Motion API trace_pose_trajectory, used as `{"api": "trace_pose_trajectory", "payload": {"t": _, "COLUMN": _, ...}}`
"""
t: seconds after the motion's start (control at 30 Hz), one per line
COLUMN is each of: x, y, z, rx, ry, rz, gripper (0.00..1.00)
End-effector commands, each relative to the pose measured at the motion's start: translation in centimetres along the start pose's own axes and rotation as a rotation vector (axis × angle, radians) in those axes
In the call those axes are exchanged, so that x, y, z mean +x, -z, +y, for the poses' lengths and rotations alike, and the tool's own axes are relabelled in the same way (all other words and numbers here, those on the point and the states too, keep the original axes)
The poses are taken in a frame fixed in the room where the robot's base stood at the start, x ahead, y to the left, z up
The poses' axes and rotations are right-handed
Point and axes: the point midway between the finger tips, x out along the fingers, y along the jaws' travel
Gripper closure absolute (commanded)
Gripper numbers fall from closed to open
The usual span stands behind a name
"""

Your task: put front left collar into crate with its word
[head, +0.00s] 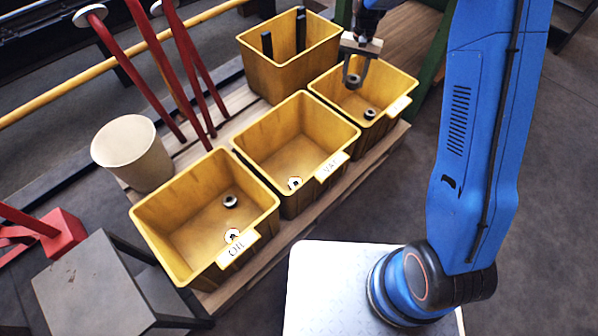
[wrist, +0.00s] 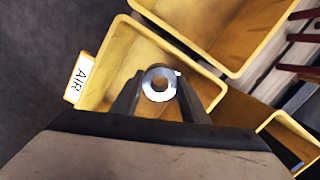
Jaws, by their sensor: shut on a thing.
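My gripper (head: 353,80) hangs over the right yellow crate (head: 322,93), fingers pointing down. In the wrist view my gripper (wrist: 159,90) is shut on a collar (wrist: 148,91), a small shiny metal ring with a dark hole. The held collar (head: 353,83) is small and partly hidden by the fingers in the head view. In the wrist view the crate below (wrist: 112,38) carries a white label (wrist: 80,78) reading AIR. Another collar (head: 369,114) lies on that crate's floor. Whether the held collar bears a word cannot be seen.
A middle crate (head: 240,146) and a left crate (head: 138,218), labels hard to read, stand in the same row and hold small rings. A deeper crate (head: 260,72) with black bars stands behind. A beige bin (head: 125,155) and red levers (head: 140,65) are at left.

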Motion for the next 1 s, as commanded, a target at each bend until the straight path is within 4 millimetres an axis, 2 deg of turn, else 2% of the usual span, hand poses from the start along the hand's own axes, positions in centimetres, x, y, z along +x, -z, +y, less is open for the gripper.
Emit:
{"api": "trace_pose_trajectory", "payload": {"t": 0.03, "x": 0.3, "y": -2.1, "z": -1.8, "rx": -0.007, "ry": 0.0, "rz": 0.0, "gripper": 0.97}}
{"api": "trace_pose_trajectory", "payload": {"t": 0.1, "x": 0.8, "y": -4.6, "z": -3.7, "rx": -0.006, "ry": 0.0, "rz": 0.001, "gripper": 0.97}}
{"api": "trace_pose_trajectory", "payload": {"t": 0.4, "x": 3.1, "y": -16.1, "z": -10.0, "rx": 0.002, "ry": 0.001, "rz": -0.001, "gripper": 0.97}}
{"api": "trace_pose_trajectory", "payload": {"t": 0.6, "x": 4.5, "y": -23.4, "z": -12.2, "rx": 0.011, "ry": 0.002, "rz": -0.002, "gripper": 0.97}}
{"api": "trace_pose_trajectory", "payload": {"t": 0.77, "x": 6.0, "y": -27.8, "z": -13.1, "rx": 0.016, "ry": -0.001, "rz": -0.004, "gripper": 0.97}}
{"api": "trace_pose_trajectory", "payload": {"t": 0.87, "x": 7.6, "y": -30.2, "z": -13.4, "rx": 0.019, "ry": -0.001, "rz": -0.007, "gripper": 0.97}}
{"api": "trace_pose_trajectory", "payload": {"t": 1.0, "x": 11.6, "y": -32.7, "z": -13.8, "rx": 0.024, "ry": -0.002, "rz": -0.012, "gripper": 0.97}}
